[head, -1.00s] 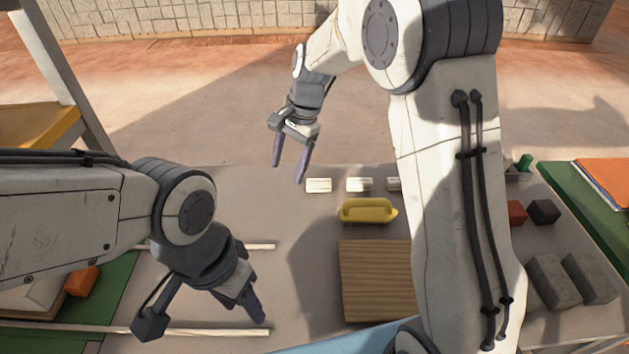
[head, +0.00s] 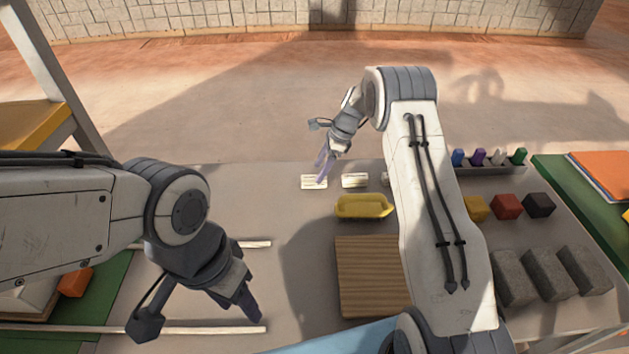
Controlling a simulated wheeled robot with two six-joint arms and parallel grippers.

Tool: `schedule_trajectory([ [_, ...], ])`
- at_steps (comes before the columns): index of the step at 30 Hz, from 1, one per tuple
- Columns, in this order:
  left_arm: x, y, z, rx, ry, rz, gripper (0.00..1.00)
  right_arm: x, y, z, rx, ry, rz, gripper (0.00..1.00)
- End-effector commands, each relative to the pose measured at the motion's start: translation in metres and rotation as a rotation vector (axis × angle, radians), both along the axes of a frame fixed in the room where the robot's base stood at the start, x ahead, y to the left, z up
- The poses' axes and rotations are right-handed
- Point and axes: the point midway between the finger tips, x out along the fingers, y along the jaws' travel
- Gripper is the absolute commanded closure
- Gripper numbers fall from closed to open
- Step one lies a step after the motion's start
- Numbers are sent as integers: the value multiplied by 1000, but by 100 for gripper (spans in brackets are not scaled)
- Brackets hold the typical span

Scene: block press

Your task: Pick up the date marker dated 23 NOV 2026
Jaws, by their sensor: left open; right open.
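Small white date markers lie in a row at the back of the table: a left one (head: 314,182), a middle one (head: 354,180) and a right one (head: 386,179), which my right arm partly hides. Their dates are too small to read. My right gripper (head: 323,170) is open, with its fingertips pointing down at the left marker and overlapping it in the picture. I cannot tell whether they touch it. My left gripper (head: 252,306) is open and empty over the table's front left.
A yellow tool (head: 363,206) and a wooden board (head: 366,268) lie in front of the markers. At right are yellow, red (head: 507,206) and black blocks, grey blocks (head: 580,270), and a rack of coloured pieces (head: 490,168). Light strips (head: 160,329) lie at left.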

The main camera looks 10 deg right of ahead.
Motion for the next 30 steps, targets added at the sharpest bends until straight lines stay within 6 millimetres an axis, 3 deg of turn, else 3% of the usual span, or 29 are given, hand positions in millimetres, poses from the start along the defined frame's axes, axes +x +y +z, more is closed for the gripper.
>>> schedule_trajectory([
  [7, 0, 0, 8, 0, 0, 0, 50, -1, 13, -33, 1, 3, 2, 28],
  [16, 0, 0, 8, 0, 0, 0, 50, 0, 14, -37, -1, 1, 1, 28],
  [21, 0, 0, 8, 0, 0, 0, 50, 0, 14, -37, -1, 1, 1, 93],
  [22, 0, 0, 8, 0, 0, 0, 50, 0, 14, -37, -1, 1, 1, 100],
  [30, 0, 0, 8, 0, 0, 0, 50, 0, 14, -36, -1, 1, 1, 100],
])
